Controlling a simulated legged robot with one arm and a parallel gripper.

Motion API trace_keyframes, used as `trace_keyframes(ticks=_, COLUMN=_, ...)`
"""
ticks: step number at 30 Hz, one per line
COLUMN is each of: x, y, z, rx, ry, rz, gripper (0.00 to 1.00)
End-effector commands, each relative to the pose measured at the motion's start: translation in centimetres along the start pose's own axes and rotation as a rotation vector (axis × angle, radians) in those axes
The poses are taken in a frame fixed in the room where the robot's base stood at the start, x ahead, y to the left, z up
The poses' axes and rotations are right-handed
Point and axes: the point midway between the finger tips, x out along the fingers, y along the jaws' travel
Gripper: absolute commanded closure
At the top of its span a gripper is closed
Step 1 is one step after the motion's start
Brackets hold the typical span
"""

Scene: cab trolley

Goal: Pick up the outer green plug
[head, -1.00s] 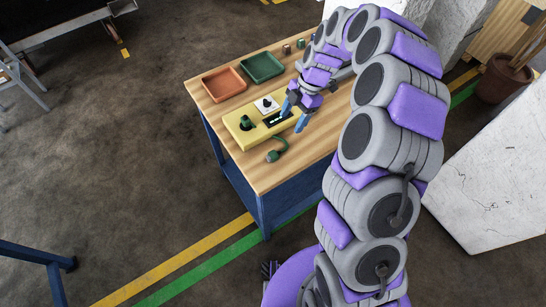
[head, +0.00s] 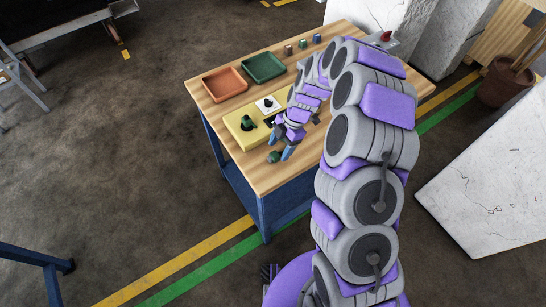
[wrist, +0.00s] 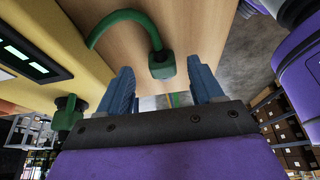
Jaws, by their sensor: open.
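The outer green plug (head: 273,157) lies on the wooden table near its front edge, partly hidden by my gripper in the head view. In the wrist view the outer green plug (wrist: 162,66) has a curved green cable and shows between the directions of my two blue fingers, just beyond their tips. My gripper (head: 281,149) is open and empty, close to this plug. It also shows in the wrist view (wrist: 163,82). A second green plug (head: 247,122) stands on the yellow box (head: 237,134); it appears at the left of the wrist view (wrist: 68,112).
The yellow box carries a lit green display (wrist: 28,58) and a white plate (head: 267,104). An orange tray (head: 224,95) and a green tray (head: 281,74) lie behind it. The table's front left is clear.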

Motion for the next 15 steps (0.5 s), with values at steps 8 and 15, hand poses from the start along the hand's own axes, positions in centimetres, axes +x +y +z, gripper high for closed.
trace_keyframes(ticks=8, x=2.3, y=-0.1, z=0.0, rx=0.000, ry=0.002, rz=-0.001, gripper=0.34)
trace_keyframes(ticks=15, x=2.3, y=0.0, z=-0.1, rx=0.000, ry=0.001, rz=-0.001, gripper=0.46)
